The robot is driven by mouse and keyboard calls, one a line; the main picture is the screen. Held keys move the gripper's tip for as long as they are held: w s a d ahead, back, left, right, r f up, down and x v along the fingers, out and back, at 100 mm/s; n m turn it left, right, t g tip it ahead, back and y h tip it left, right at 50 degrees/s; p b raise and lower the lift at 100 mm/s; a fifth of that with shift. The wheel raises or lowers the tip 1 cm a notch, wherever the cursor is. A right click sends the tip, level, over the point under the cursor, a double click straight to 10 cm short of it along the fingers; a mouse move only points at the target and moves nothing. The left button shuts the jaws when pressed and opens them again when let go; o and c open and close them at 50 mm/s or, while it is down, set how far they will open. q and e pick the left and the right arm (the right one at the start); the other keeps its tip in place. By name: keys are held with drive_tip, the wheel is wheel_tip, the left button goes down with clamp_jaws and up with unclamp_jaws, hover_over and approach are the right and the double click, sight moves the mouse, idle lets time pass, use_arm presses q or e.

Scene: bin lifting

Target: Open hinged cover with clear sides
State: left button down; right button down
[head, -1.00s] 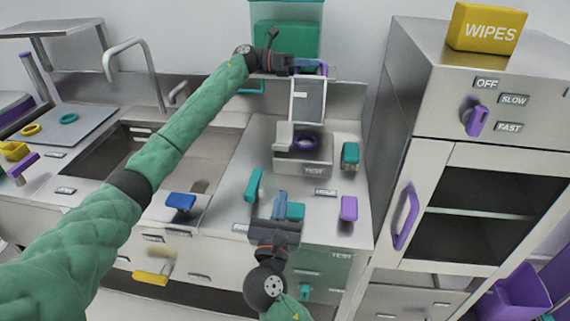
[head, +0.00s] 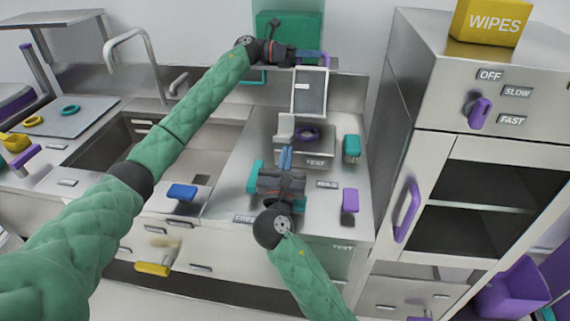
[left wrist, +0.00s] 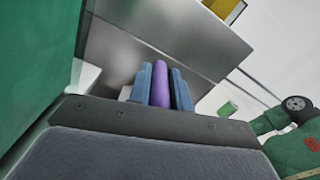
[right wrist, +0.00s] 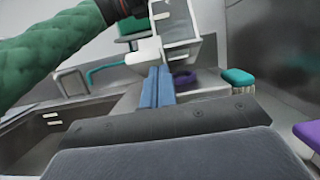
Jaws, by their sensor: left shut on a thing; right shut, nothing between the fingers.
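My right gripper (head: 286,157) is shut and empty, just in front of the device. Its blue fingers (right wrist: 157,88) are together; whether they touch the device I cannot tell.
A tall steel cabinet (head: 425,125) with a yellow WIPES box (head: 490,22) stands at right. A sink (head: 105,140) is at left. A green bin (head: 290,32) is behind.

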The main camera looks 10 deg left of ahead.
idle(0.3)
use_arm(q)
drive_tip(key=shift+w+d+f, duration=0.1)
drive_tip(key=shift+f, duration=0.2)
use_arm(e)
drive_tip(key=shift+w+d+r, duration=0.1)
drive_tip(key=shift+w+r, duration=0.15)
drive_tip(key=shift+r, duration=0.25)
drive_tip(key=shift+w+r, duration=0.2)
drive_tip(key=shift+r, duration=0.3)
use_arm(q)
drive_tip(key=c, duration=1.4)
unclamp_jaws()
drive_tip(key=shift+c, duration=0.2)
drive_tip(key=shift+o, duration=0.6)
drive_tip(key=shift+r, duration=0.25)
use_arm(e)
drive_tip(key=shift+s, duration=0.15)
